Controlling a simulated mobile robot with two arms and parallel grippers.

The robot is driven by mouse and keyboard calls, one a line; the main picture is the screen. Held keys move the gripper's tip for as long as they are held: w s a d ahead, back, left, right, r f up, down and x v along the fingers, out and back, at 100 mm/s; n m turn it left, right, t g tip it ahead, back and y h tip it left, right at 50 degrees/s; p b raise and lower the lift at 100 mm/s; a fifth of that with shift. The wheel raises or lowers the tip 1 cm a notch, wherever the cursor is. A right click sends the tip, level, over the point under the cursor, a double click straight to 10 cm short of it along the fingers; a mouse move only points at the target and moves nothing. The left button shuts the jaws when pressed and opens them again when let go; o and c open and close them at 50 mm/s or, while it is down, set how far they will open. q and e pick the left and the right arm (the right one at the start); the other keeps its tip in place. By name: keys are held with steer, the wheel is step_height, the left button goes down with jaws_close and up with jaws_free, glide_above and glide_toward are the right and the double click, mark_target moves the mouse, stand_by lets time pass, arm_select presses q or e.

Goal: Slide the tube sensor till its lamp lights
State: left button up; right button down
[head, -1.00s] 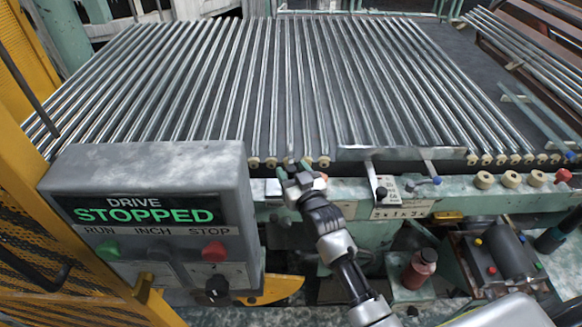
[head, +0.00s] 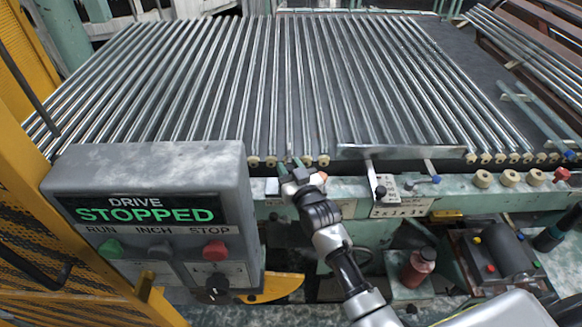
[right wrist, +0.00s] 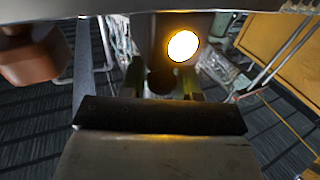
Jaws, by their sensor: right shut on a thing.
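My right gripper (head: 299,176) is at the front rail of the roller bed, just right of the drive console. It is shut on the tube sensor, which the fingers mostly hide in the head view. In the right wrist view the gripper (right wrist: 163,84) shows its two fingers on either side of the sensor's dark body. A round lamp (right wrist: 183,46) there glows bright yellow-white, and yellow light falls on the gripper below. The glass tubes (head: 290,90) lie side by side on the bed behind the gripper. My left gripper is not in view.
The drive console (head: 150,215) reads STOPPED and stands close to the gripper's left. A metal plate (head: 400,152) and small levers (head: 379,190) are to its right along the rail. A red bottle (head: 418,268) stands lower right.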

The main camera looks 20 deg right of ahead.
steer(key=shift+a, duration=0.1)
steer(key=c, duration=0.9)
jaws_free()
steer(key=s, duration=0.3)
steer(key=s+b, duration=0.1)
steer(key=s, duration=0.3)
steer(key=s+d+b, duration=0.1)
steer(key=s, duration=0.2)
steer(key=shift+s+d, duration=0.1)
steer(key=shift+s, duration=0.25)
